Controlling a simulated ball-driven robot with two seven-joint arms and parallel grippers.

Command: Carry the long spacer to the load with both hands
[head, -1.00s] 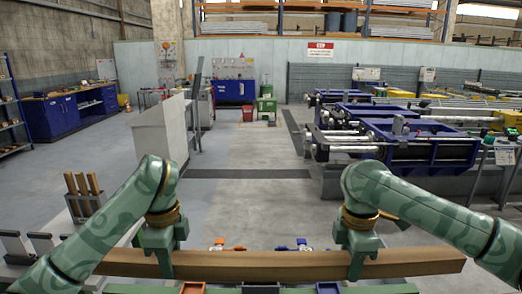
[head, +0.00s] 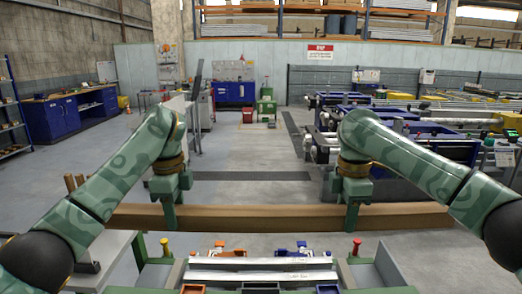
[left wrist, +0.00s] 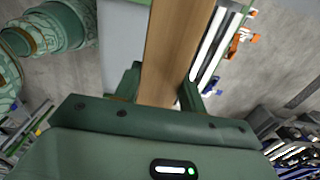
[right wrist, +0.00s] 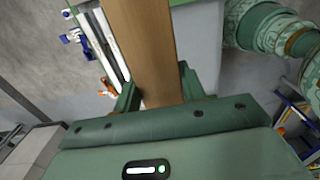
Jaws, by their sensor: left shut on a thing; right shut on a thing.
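The long spacer, a brown wooden beam (head: 260,218), lies crosswise and about level in the head view. My left gripper (head: 168,218) is shut on it left of the middle, and my right gripper (head: 352,218) is shut on it right of the middle. The beam runs between the fingers in the left wrist view (left wrist: 178,45) and the right wrist view (right wrist: 143,45). Silver bars (head: 260,277) lie crosswise below and nearer than the beam in the head view; I cannot tell whether they are the load.
Orange clips (head: 232,252) and blue clips (head: 290,251) sit behind the bars. A yellow-topped post (head: 165,247) and a red-topped post (head: 357,248) flank them. Blue-framed machinery (head: 400,125) stands at the right. Open floor (head: 250,160) lies beyond the beam.

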